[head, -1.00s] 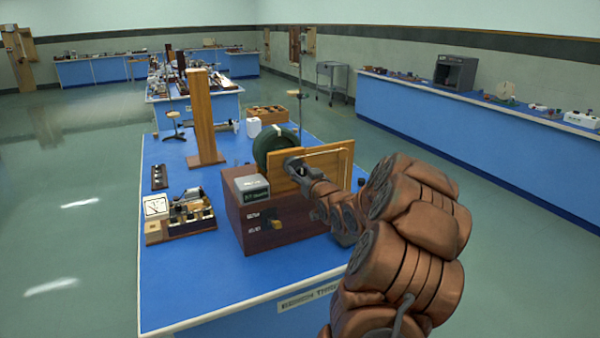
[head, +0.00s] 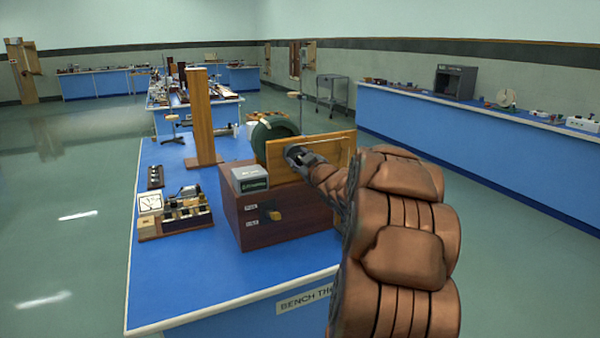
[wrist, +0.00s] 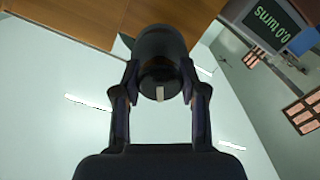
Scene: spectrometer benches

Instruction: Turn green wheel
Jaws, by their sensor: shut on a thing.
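The green wheel (head: 270,131) stands upright behind a wooden panel (head: 318,155) on a brown wooden box (head: 275,215). The panel hides its lower part. My gripper (head: 298,156) is in front of the panel's left part. In the wrist view my gripper (wrist: 160,82) is shut on a dark round handle (wrist: 160,48) with a pale mark on its end. The handle's link to the wheel is hidden. A grey counter (head: 250,178) sits on the box; in the wrist view its display (wrist: 270,22) appears upside down and reads 0.0 turns.
The box stands on a blue bench (head: 190,290). A tall wooden post (head: 200,115) stands behind to the left. A meter board (head: 175,218) lies left of the box. The bench front is clear. A long side bench (head: 470,135) runs along the right.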

